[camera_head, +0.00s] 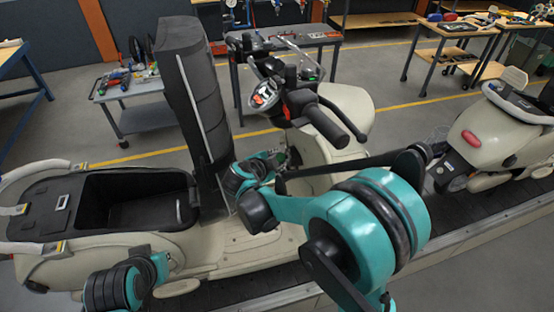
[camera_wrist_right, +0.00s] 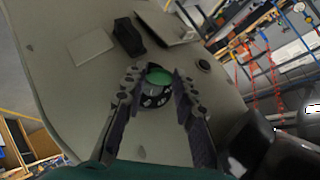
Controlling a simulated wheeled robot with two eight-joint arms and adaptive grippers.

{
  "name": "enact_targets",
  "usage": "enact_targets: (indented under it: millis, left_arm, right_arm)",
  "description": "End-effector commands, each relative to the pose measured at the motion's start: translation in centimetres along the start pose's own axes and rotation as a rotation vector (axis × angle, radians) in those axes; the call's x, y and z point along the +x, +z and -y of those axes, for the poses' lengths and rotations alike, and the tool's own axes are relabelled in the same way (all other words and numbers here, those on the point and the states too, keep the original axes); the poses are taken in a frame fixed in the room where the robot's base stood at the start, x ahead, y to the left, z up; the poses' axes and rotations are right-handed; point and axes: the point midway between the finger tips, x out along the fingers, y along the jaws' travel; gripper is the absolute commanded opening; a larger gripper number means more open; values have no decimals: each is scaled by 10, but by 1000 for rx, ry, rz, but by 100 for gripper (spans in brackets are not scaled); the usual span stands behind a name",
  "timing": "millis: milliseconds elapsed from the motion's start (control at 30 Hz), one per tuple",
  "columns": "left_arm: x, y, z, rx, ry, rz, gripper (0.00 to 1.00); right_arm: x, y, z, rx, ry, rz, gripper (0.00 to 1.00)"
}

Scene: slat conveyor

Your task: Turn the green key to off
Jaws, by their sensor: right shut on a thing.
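The green key (camera_wrist_right: 159,77) sits in a dark round lock (camera_wrist_right: 155,99) on the cream front panel of the scooter (camera_head: 266,245). In the wrist view my right gripper (camera_wrist_right: 158,84) has one finger on each side of the key and is shut on it. The angle of the key is hard to read. In the head view my right gripper (camera_head: 280,158) is at the inner side of the scooter's front shield, below the handlebar, and the key cannot be made out there. My left arm shows at the lower left, but its gripper does not show.
The scooter's seat (camera_head: 190,85) is raised, with an open storage bin (camera_head: 135,200) behind it. The handlebar (camera_head: 322,125) is close above my right gripper. A second scooter (camera_head: 500,135) stands to the right on the slat conveyor. A grey cart (camera_head: 135,115) stands behind.

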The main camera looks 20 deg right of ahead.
Motion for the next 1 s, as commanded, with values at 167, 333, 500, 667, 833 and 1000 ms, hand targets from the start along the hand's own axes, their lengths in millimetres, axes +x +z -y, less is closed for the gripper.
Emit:
enact_targets:
  millis: [167,333,500,667,833,1000]
  left_arm:
    - [-2,-2,0,0,0,0,0]
    - [-12,-9,0,0,0,0,0]
    - [-16,-11,0,0,0,0,0]
    - [-15,-11,0,0,0,0,0]
    - [-16,-12,0,0,0,0,0]
    - [-24,-17,0,0,0,0,0]
  right_arm:
    - [0,-1,1,-12,15,5,7]
    - [-1,-2,4,-86,107,36,7]
    - [0,-2,4,-148,175,62,6]
    - [0,-1,3,-155,181,64,6]
    - [0,-2,4,-164,195,68,6]
    - [0,-2,8,-259,308,109,7]
